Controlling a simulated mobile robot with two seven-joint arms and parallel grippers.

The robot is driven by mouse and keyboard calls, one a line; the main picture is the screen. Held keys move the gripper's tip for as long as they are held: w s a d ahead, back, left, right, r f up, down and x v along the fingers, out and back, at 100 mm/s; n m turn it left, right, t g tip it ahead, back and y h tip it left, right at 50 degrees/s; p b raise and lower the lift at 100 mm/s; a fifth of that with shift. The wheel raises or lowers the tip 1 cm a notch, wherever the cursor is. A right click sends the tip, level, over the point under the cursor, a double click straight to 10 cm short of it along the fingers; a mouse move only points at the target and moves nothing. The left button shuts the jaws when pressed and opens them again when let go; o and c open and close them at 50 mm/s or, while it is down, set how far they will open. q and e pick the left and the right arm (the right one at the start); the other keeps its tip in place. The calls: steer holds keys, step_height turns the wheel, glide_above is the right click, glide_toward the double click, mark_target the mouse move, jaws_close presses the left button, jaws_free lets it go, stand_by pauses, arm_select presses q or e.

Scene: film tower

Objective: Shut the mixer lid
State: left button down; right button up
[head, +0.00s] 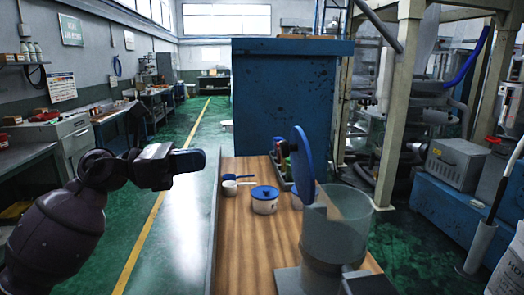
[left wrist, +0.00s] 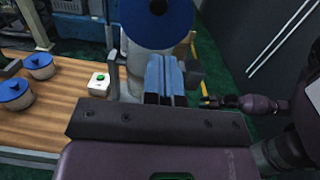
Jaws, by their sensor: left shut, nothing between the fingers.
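The mixer (head: 335,232) is a translucent grey bowl on a grey base at the near end of the wooden table. Its round blue lid (head: 302,165) stands raised, nearly upright, at the bowl's left side. In the left wrist view the lid (left wrist: 155,18) shows beyond my fingers, above a grey cylindrical part. My left gripper (head: 188,161) is shut and empty, left of the lid and apart from it in the head view. Its blue fingers (left wrist: 165,78) are together. My right gripper (left wrist: 212,102) shows small at the right of the left wrist view; its fingers are unclear.
A white pot with a blue lid (head: 264,203), a blue scoop (head: 237,177) and a white cup (head: 229,188) stand on the wooden table (head: 245,250). A white box with a green button (left wrist: 99,82) is near the mixer. A blue cabinet (head: 285,100) stands behind.

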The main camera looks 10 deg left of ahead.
mark_target(281, 149)
arm_select(q)
steer(key=p+x, duration=0.2)
steer(key=x, duration=1.1)
steer(key=shift+r, duration=0.1)
steer(key=shift+w+d, duration=0.15)
steer(key=shift+d, duration=0.3)
arm_select(e)
steer(key=r, duration=0.3)
steer(key=shift+w+r, duration=0.15)
steer(key=shift+w, duration=0.15)
steer(key=shift+w+r, duration=0.1)
steer(key=shift+w, duration=0.05)
